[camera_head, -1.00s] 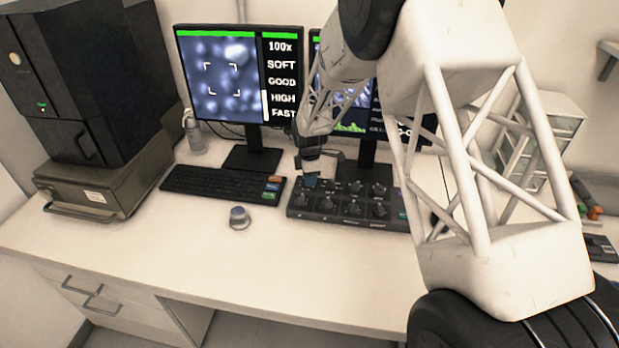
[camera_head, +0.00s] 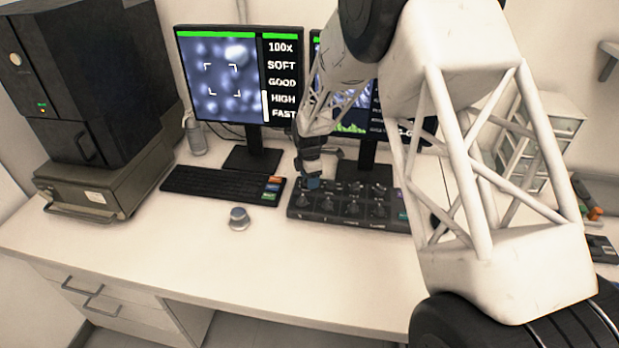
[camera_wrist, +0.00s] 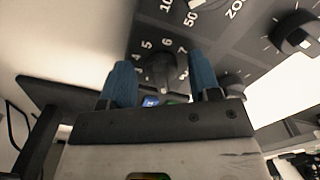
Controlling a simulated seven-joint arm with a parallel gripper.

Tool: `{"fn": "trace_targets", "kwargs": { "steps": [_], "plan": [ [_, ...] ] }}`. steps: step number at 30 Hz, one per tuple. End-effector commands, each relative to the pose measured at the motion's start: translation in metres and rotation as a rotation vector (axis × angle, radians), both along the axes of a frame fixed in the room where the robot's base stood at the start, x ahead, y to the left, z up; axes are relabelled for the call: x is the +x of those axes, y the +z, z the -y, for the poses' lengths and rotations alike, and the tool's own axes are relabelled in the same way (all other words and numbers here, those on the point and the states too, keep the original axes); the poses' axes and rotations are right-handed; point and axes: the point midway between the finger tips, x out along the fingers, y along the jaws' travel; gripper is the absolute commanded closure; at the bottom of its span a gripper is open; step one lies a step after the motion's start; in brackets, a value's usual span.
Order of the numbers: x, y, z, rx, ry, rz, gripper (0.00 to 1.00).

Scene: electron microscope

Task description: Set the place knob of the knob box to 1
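The dark knob box (camera_head: 340,222) lies on the desk in front of the monitors, with several black knobs on top. My gripper (camera_head: 313,184) is over its back left part. In the wrist view my gripper (camera_wrist: 161,62) has two blue fingers spread apart, one on each side of a black knob (camera_wrist: 160,72) with a numbered dial. Digits such as 4, 5, 6 and 7 show around it. Gaps show between the fingers and the knob. This knob's name and its exact setting are not readable. Another knob beside it carries a "ZOOM" label (camera_wrist: 236,8).
A black keyboard (camera_head: 215,184) lies left of the box, and a small round grey knob-like device (camera_head: 239,218) stands in front of it. Two monitors stand behind; the left monitor (camera_head: 222,75) reads 100x, SOFT, GOOD, HIGH, FAST. The desk front (camera_head: 200,260) is clear.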

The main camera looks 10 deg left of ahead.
Motion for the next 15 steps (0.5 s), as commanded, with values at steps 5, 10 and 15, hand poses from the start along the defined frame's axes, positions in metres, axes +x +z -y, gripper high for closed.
{"fn": "trace_targets", "kwargs": {
  "steps": [5, 10, 15],
  "plan": [
    [0.0, 0.0, 0.0, -0.001, 0.0, -0.001, 0.44],
    [0.0, 0.002, 0.0, 0.0, -0.001, 0.0, 0.44],
    [0.0, 0.013, 0.0, 0.0, -0.001, 0.0, 0.44]
  ]
}}
